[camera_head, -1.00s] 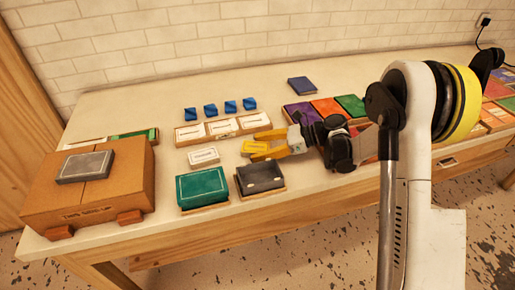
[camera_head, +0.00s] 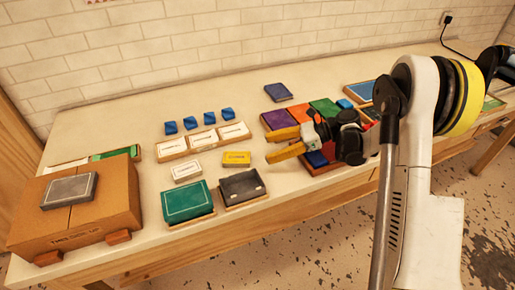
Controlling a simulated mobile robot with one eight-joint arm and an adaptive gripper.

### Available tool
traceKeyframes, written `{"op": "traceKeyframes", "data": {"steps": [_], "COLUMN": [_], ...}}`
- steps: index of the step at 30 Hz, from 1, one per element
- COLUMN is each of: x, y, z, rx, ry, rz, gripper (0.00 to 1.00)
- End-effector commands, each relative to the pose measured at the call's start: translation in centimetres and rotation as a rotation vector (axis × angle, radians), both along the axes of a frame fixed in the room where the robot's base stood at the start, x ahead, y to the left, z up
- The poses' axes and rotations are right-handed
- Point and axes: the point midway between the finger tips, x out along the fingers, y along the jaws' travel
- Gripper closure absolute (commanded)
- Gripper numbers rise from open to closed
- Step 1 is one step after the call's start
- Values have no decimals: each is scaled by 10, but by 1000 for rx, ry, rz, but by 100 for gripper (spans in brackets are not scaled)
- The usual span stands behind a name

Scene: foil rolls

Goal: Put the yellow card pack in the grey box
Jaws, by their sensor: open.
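The yellow card pack (camera_head: 237,158) lies flat on the table, behind a dark grey box (camera_head: 243,184). The dark grey box stands near the table's front edge, right of a green box (camera_head: 188,203); its top looks closed. A lighter grey, flat box (camera_head: 69,190) lies on a brown cardboard box at the left. I cannot tell which of these two is the grey box meant. My gripper (camera_head: 269,145) has its yellow fingers spread, with nothing between them. It is to the right of the yellow pack and apart from it.
A small white pack (camera_head: 186,171) lies left of the yellow one. Behind are a tray of white packs (camera_head: 204,142) and several small blue pieces (camera_head: 190,123). A tray of coloured boxes (camera_head: 325,107) stands behind and under my gripper. The cardboard box (camera_head: 110,206) fills the table's left end.

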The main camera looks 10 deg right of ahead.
Motion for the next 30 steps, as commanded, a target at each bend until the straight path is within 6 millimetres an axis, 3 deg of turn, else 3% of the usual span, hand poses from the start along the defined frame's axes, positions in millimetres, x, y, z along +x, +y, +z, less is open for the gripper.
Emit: {"op": "traceKeyframes", "data": {"steps": [7,11,14,21,30], "x": [-2,-11,-29,-97,-201], "y": [-5,2,6,-2,-41], "z": [8,32,57,103,123], "rx": [-21,-126,-270,-668,-1154], "ry": [-21,-123,-258,-626,-1056], "rz": [4,22,65,273,723], "gripper": [31,31,31,31,31]}}
